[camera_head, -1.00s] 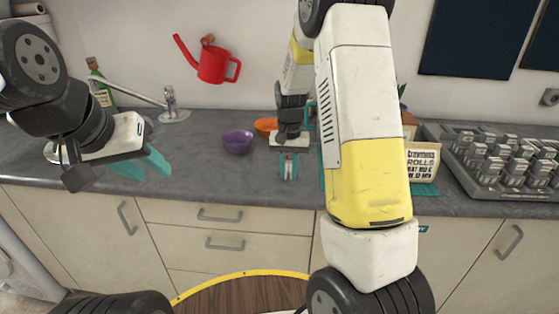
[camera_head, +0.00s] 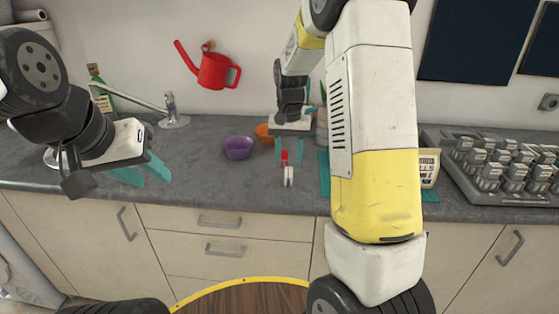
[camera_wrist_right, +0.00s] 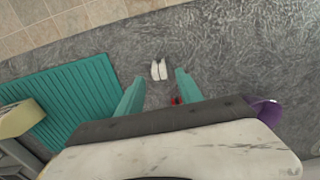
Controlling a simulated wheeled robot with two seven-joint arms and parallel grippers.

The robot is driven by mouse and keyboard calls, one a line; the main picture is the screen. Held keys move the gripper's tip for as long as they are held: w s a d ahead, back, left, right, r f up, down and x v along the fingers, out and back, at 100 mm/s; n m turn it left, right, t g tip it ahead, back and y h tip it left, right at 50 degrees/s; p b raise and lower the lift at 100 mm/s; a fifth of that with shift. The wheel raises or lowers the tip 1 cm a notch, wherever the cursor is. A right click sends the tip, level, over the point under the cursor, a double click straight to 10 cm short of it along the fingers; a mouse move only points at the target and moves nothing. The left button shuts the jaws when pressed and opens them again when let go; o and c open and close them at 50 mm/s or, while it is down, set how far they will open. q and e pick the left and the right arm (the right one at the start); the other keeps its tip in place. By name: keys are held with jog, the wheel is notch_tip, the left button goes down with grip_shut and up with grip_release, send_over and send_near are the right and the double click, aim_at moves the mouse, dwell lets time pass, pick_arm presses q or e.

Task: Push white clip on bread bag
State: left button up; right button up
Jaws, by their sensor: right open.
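A small white clip (camera_head: 288,176) lies on the grey counter, with a small red piece (camera_head: 284,157) just behind it. The clip also shows in the right wrist view (camera_wrist_right: 159,70), ahead of the fingertips, with no finger touching it. My right gripper (camera_head: 292,152) is open and empty above the counter. A package with printed lettering (camera_head: 428,167), perhaps the bread bag, stands to the right, partly hidden by my right arm. My left gripper (camera_head: 146,173) is open and empty above the left counter.
A ribbed teal mat (camera_wrist_right: 68,105) lies beside the clip. A purple bowl (camera_head: 238,147) and an orange bowl (camera_head: 264,133) stand behind it. A grey rack (camera_head: 500,170) fills the right. The tap (camera_head: 171,110) is at back left.

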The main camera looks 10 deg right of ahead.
jog(key=s+r+n+t+y, duration=0.2)
jog(key=s+r+t, duration=0.1)
jog(key=s+r, duration=0.9)
jog(key=s+a+r+n+t, duration=0.1)
jog(key=s+a+r+t, duration=0.1)
jog(key=s, duration=1)
jog(key=shift+s+r+n+t, duration=0.15)
jog(key=shift+r+n+t, duration=0.25)
jog(key=shift+t, duration=0.2)
jog(key=shift+o, duration=0.6)
